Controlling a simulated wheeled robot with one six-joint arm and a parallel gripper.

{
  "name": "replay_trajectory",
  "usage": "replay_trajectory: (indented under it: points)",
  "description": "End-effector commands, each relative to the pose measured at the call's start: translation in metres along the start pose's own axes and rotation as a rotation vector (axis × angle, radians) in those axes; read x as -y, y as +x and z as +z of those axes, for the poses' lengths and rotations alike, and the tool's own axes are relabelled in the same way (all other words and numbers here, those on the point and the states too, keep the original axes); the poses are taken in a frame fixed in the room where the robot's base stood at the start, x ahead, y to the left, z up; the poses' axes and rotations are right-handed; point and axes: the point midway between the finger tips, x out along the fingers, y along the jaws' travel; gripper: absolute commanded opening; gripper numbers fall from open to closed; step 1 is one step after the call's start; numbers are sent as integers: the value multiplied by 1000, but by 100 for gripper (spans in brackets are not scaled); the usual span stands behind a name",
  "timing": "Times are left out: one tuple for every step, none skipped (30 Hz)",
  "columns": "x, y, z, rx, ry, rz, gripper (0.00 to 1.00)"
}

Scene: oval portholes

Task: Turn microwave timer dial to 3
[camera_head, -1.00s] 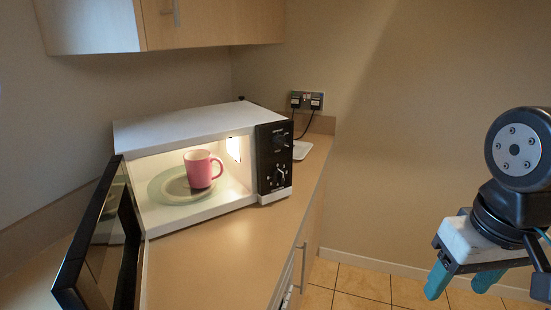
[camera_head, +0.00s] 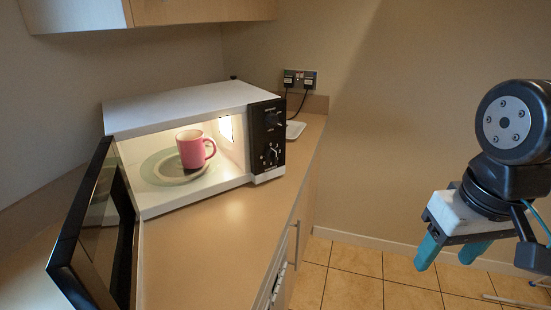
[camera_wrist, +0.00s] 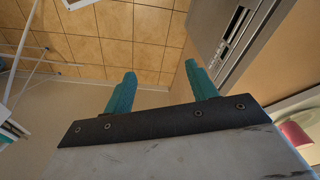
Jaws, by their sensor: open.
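The white microwave (camera_head: 180,105) stands on the counter with its door (camera_head: 98,235) swung open toward the left front. Its black control panel (camera_head: 267,137) is on the right side and carries an upper dial (camera_head: 270,119) and a lower dial (camera_head: 270,155). The dial markings are too small to read. A pink mug (camera_head: 192,150) stands on the glass turntable (camera_head: 160,170) inside the lit cavity. My gripper (camera_head: 450,254) is open and empty, well to the right of the microwave, pointing down. Its teal fingers (camera_wrist: 161,92) show apart in the wrist view.
The counter (camera_head: 215,225) is clear in front of the microwave. A white dish (camera_head: 295,130) and wall sockets with plugs (camera_head: 299,80) are behind its right side. A wall cabinet (camera_head: 190,10) hangs above. Tiled floor (camera_head: 350,290) is open between counter and gripper.

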Motion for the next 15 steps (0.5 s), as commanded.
replay_trajectory:
  points:
    - [0, 2, -5, -9, -2, 2, 57]
    - [0, 3, -10, -20, -3, 5, 57]
    - [-1, 6, -20, -42, -7, 9, 57]
    - [-1, 9, -30, -65, -11, 14, 57]
    - [-1, 12, -42, -92, -16, 20, 57]
    - [-2, 18, -61, -136, -25, 27, 57]
    - [-1, 22, -77, -175, -33, 32, 57]
    - [-1, 27, -93, -215, -42, 38, 57]
    - [1, 33, -116, -273, -56, 43, 57]
    - [3, 38, -134, -319, -68, 45, 57]
    - [5, 42, -151, -363, -81, 47, 57]
    - [8, 48, -172, -423, -97, 46, 57]
    - [11, 53, -188, -469, -110, 44, 57]
    - [15, 57, -203, -512, -125, 41, 57]
    - [21, 62, -223, -572, -144, 33, 57]
